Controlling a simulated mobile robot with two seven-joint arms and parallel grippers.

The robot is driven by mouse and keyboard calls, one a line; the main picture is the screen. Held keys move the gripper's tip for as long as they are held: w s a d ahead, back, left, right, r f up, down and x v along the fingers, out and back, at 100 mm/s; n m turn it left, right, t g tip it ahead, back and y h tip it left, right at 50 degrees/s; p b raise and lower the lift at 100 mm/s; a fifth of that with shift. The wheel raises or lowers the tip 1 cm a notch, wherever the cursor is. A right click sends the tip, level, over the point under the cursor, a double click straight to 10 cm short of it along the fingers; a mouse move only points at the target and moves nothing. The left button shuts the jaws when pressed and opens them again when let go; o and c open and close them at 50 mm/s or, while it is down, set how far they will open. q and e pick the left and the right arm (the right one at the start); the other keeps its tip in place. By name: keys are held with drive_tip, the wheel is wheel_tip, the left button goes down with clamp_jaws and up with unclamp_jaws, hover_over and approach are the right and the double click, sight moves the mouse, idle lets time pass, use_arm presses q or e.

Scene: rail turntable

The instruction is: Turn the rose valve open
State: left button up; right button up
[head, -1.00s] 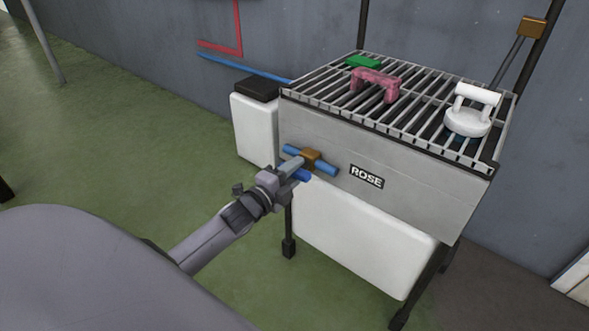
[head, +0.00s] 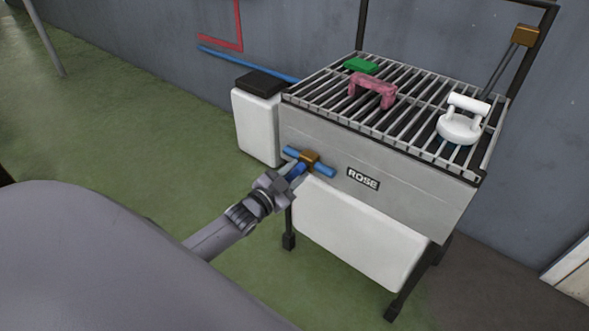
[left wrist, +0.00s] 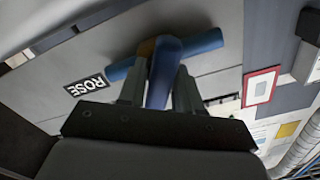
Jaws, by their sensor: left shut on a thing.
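The rose valve (head: 310,159) sits on the front of a grey metal box, left of the label reading ROSE (head: 363,179). It has a brown hub, a blue pipe running sideways, and a blue handle (head: 296,172) that points down and out toward my gripper. My left gripper (head: 290,176) is shut on this handle. In the left wrist view, the handle (left wrist: 162,72) stands between the two fingers, and the blue pipe (left wrist: 203,43) lies beyond it. Part of the handle is hidden by the fingers. My right gripper is not in view.
A slatted rack (head: 400,105) tops the box, bearing a green block (head: 361,65), a pink handle-shaped piece (head: 372,90) and a white round piece with a grip (head: 460,125). White tanks stand below (head: 350,235) and at left (head: 257,128). Green floor is clear at left.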

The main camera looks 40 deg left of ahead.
use_arm(q)
drive_tip(key=shift+n, duration=0.9)
drive_tip(key=shift+n+p, duration=0.4)
drive_tip(key=shift+n, duration=1.6)
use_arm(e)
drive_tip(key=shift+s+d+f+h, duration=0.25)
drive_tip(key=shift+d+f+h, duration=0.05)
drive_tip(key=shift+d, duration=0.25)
use_arm(q)
drive_tip(key=shift+n, duration=0.3)
drive_tip(key=o, duration=0.9)
drive_tip(key=shift+c, duration=0.2)
drive_tip(key=shift+s, duration=0.15)
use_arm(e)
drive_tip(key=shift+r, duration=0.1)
